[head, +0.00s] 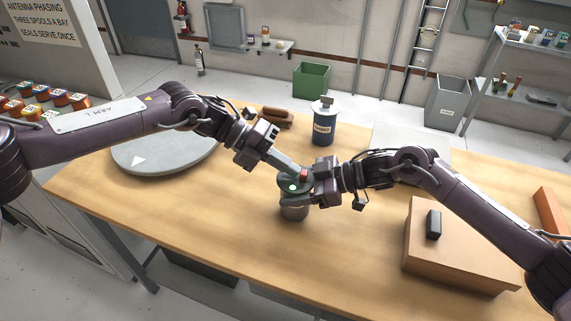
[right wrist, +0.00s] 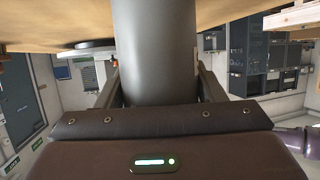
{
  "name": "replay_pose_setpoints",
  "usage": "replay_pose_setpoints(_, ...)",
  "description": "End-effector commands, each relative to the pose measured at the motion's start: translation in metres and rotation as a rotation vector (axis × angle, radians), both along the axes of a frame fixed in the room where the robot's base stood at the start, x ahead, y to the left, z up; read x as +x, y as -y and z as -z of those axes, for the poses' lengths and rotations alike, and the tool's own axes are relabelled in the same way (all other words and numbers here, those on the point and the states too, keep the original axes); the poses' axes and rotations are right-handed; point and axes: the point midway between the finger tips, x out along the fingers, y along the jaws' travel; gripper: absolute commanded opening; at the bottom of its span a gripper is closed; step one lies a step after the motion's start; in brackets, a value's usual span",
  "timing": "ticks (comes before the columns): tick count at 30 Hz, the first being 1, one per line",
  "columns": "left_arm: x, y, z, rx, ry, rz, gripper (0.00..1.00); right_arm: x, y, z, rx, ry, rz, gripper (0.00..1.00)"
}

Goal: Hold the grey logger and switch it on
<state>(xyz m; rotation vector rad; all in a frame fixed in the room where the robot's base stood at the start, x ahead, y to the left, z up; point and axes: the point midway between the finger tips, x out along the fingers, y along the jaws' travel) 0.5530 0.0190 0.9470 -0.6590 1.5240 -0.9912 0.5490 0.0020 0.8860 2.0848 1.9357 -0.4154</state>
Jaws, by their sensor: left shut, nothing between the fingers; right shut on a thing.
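The grey logger (head: 294,212) is a short upright cylinder with a wider dark top, near the middle of the wooden table. A green light shows on its top, and a small red part sits at the top's far right edge. My right gripper (head: 296,199) is shut around its body from the right; in the right wrist view the grey cylinder (right wrist: 158,55) fills the space between the fingers. My left gripper (head: 301,173) is shut and empty, its tip reaching down to the red part. I cannot tell whether it touches, or whether the logger's base rests on the table.
A round grey turntable (head: 165,154) lies at the table's left. A cardboard box (head: 455,262) with a small black block (head: 433,224) is at the right. The front middle of the table is clear.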

Motion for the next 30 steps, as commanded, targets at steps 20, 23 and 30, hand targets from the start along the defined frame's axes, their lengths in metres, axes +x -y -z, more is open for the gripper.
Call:
replay_pose_setpoints(20, 0.027, -0.111, -0.044, 0.003, 0.001, -0.004, 0.0, 0.0, 0.0, 0.0, 0.001, 0.0, 0.0, 0.3)
replay_pose_setpoints(23, 0.029, -0.118, -0.048, 0.001, 0.002, -0.003, 0.0, 0.0, 0.0, 0.0, 0.001, 0.0, 0.0, 0.3)
replay_pose_setpoints(30, 0.029, -0.122, -0.05, 0.001, 0.0, -0.004, 0.0, 0.0, 0.0, 0.0, 0.001, 0.0, 0.0, 0.3)
